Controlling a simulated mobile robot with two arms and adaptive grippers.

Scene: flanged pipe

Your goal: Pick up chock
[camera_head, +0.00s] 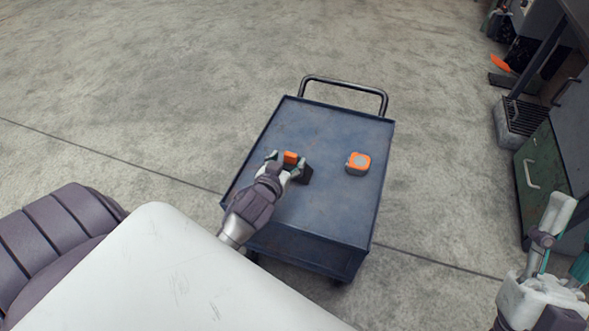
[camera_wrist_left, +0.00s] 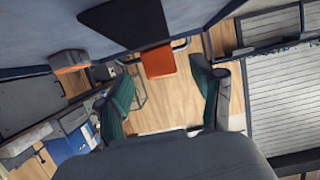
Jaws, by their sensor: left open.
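The chock appears as a dark block (camera_head: 305,175) with an orange part (camera_head: 290,157) on the blue cart top. In the left wrist view the dark part (camera_wrist_left: 125,22) and the orange part (camera_wrist_left: 158,62) show close together; I cannot tell how they join. My left gripper (camera_head: 286,161) is open, its fingers on either side of the orange part. In the wrist view the fingers (camera_wrist_left: 165,82) stand apart with gaps on both sides of it. My right gripper (camera_head: 563,240) is open and empty at the lower right, away from the cart.
The blue cart (camera_head: 335,120) has a raised rim and a push handle (camera_head: 345,82) at its far end. An orange and grey tape measure (camera_head: 358,163) sits to the right of the chock. A green cabinet (camera_head: 540,175) stands at the right.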

